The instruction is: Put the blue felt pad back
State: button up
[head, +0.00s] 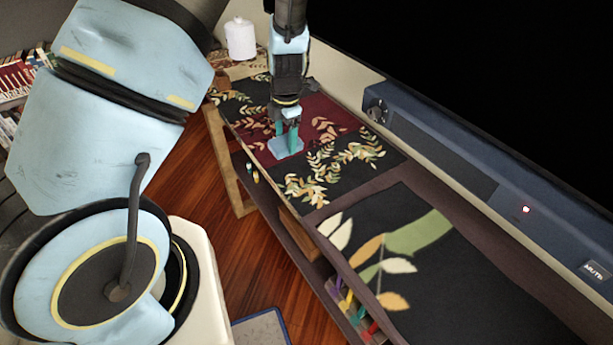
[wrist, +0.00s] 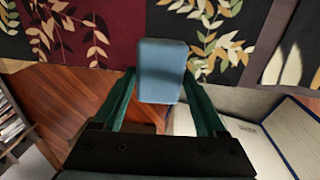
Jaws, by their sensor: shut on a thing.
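The blue felt pad (head: 286,148) is a small light-blue block, seen in the head view at the front edge of the table with the leaf-patterned cloth. In the wrist view the pad (wrist: 162,72) fills the space between the green fingertips. My gripper (head: 287,136) points down and is shut on the pad; it also shows in the wrist view (wrist: 159,88). I cannot tell whether the pad touches the cloth or is just above it.
The leaf-patterned cloth (head: 352,158) has dark and red panels. A long blue-grey bar (head: 440,145) with a red light runs along the back. A lower shelf (head: 354,312) holds coloured items.

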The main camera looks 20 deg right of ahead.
jog(key=s+d+r+g, duration=0.1)
jog(key=s+d, duration=0.3)
jog(key=s, duration=0.1)
jog(key=f, duration=0.1)
jog(key=f+p, duration=0.1)
jog(key=f, duration=0.2)
jog(key=shift+s+a+f, duration=0.15)
jog(key=shift+s+f, duration=0.15)
jog(key=shift+f, duration=0.05)
jog(key=shift+f+p, duration=0.7)
jog(key=shift+f, duration=1.65)
jog(key=shift+f, duration=0.1)
jog(key=o, duration=1.4)
